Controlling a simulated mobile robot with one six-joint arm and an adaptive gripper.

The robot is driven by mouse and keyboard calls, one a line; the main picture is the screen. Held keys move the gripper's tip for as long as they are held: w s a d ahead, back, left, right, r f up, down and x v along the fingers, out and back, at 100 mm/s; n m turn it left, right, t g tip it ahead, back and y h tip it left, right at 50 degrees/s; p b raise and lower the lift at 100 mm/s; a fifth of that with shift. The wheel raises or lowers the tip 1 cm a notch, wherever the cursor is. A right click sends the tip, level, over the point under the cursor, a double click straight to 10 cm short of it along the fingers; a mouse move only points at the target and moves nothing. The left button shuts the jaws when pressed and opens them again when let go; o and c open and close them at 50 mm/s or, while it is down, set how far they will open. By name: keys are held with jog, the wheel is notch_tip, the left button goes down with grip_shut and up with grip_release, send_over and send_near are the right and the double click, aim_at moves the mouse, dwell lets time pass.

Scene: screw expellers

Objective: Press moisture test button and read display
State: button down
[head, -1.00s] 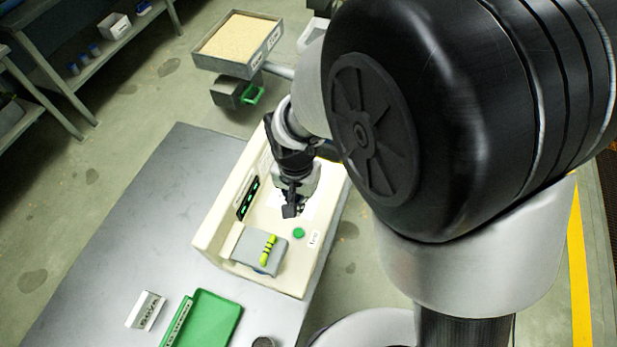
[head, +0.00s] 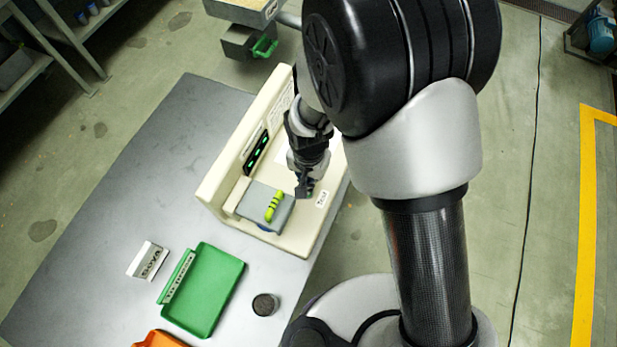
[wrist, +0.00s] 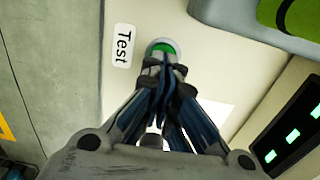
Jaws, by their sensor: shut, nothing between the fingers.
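The cream moisture tester (head: 222,180) stands on the grey table. Its dark display (head: 257,152) shows lit green marks, too small to read; part of it also shows in the wrist view (wrist: 290,135). My gripper (wrist: 163,62) is shut and empty, fingertips down at the round green test button (wrist: 163,45), whose far edge shows past them. I cannot tell whether they touch it. In the head view my gripper (head: 303,191) hides the button. The "Test" label (wrist: 123,46) is beside the button, and also shows in the head view (head: 322,198).
A grey lid with a yellow-green handle (head: 274,206) sits on the tester near my gripper. A green tray (head: 222,290), a white sign (head: 147,260), a small dark round container (head: 265,304) and an orange tray (head: 160,340) are on the table (head: 120,190).

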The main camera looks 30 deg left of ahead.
jog(key=shift+f+b, duration=0.55)
jog(key=shift+f, duration=0.3)
jog(key=shift+s+d+f, duration=0.15)
jog(key=shift+s+d, duration=0.05)
jog(key=shift+d, duration=0.05)
jog(key=r, duration=0.8)
jog(key=shift+w+a+r, duration=0.2)
jog(key=shift+r, duration=0.2)
